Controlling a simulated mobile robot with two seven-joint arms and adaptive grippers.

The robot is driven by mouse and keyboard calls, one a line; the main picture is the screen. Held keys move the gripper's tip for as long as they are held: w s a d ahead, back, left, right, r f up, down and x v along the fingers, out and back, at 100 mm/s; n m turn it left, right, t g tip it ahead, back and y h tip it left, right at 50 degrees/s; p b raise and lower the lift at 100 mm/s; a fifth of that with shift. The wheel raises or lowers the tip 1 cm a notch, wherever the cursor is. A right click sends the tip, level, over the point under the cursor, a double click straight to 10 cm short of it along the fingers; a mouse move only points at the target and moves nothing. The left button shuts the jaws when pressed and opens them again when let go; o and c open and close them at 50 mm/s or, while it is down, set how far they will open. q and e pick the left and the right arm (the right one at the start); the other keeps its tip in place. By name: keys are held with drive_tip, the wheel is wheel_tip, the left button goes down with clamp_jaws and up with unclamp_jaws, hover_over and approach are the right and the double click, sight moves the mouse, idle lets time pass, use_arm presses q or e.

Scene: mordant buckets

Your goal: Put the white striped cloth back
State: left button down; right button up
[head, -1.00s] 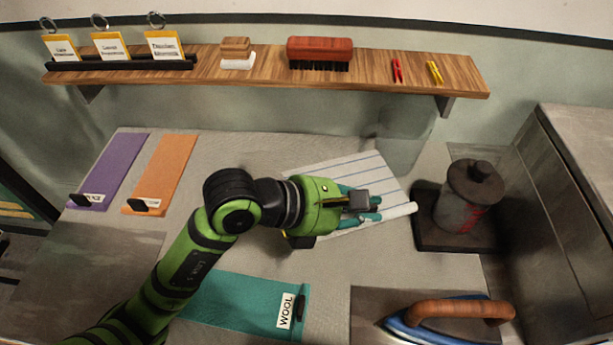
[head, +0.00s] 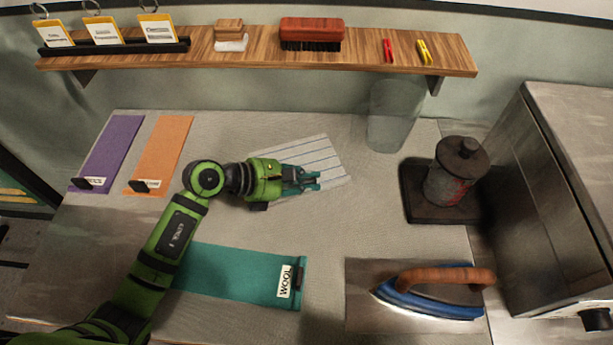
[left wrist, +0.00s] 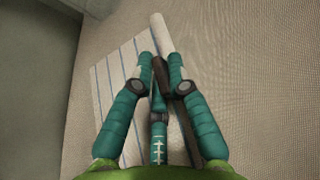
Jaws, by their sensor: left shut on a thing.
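The white cloth with blue stripes (head: 318,157) is at the middle back of the worktop, partly hidden by my left gripper (head: 314,181). In the left wrist view the striped cloth (left wrist: 122,62) spreads out left of the fingers and has a pale rolled edge at the top. My left gripper (left wrist: 161,75) is shut on the cloth, with its fingertips near that edge. A dark bar shows between the fingers; I cannot tell what it is. Whether the cloth is lifted clear of the worktop is unclear. My right gripper is not in view.
Purple (head: 112,145) and orange (head: 168,145) cloths lie left, a teal WOOL cloth (head: 235,275) in front. An iron (head: 430,295), a dark pot on a plate (head: 452,175) and a clear cylinder (head: 393,115) stand right. A wooden shelf (head: 365,59) runs along the back.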

use_arm(q)
drive_tip(key=shift+f, duration=0.1)
drive_tip(key=shift+f, duration=0.15)
drive_tip(key=c, duration=1.2)
unclamp_jaws()
drive_tip(key=b+v, duration=0.3)
drive_tip(key=v, duration=0.8)
drive_tip(key=shift+a, duration=0.1)
drive_tip(key=shift+s+a+r, duration=0.2)
drive_tip(key=shift+a+r, duration=0.1)
drive_tip(key=shift+r, duration=0.05)
